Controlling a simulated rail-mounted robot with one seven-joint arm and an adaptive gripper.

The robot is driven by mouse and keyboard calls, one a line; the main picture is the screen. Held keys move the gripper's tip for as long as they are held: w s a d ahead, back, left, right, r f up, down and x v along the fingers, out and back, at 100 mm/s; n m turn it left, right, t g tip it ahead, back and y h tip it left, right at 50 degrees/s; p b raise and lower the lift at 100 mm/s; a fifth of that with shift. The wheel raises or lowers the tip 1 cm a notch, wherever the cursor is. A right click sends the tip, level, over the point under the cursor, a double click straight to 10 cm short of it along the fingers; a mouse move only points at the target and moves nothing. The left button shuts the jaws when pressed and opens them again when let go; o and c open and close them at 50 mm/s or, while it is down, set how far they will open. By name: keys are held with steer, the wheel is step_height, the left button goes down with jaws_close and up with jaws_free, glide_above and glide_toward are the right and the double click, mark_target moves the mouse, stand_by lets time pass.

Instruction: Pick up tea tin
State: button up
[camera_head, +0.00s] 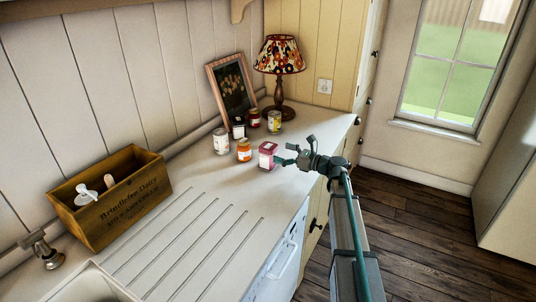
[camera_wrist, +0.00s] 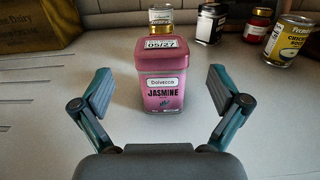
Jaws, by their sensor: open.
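The tea tin is a pink box-shaped tin (camera_head: 267,155) standing upright on the white counter. In the wrist view the pink tin (camera_wrist: 161,80) sits in the upper middle, with a label reading "JASMINE". My gripper (camera_head: 283,156) is just to the right of the tin in the head view. In the wrist view my gripper (camera_wrist: 160,92) is open, its two fingers apart on either side of the tin's line. The tin stands between or just beyond the fingertips, and I see no finger touching it.
An orange-labelled jar (camera_head: 244,151), a white can (camera_head: 221,141), a dark jar (camera_head: 238,128), a red jar (camera_head: 254,118) and a yellow-labelled can (camera_head: 274,122) stand close by. A lamp (camera_head: 279,70) and picture frame (camera_head: 231,85) are behind. A wooden crate (camera_head: 108,200) stands left.

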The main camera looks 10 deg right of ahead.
mark_target(268, 146)
steer(key=shift+p+x, duration=1.1)
steer(key=shift+x, duration=2.1)
steer(key=shift+w+d+f, duration=0.1)
steer(key=c, duration=1.4)
steer(key=shift+c, duration=0.2)
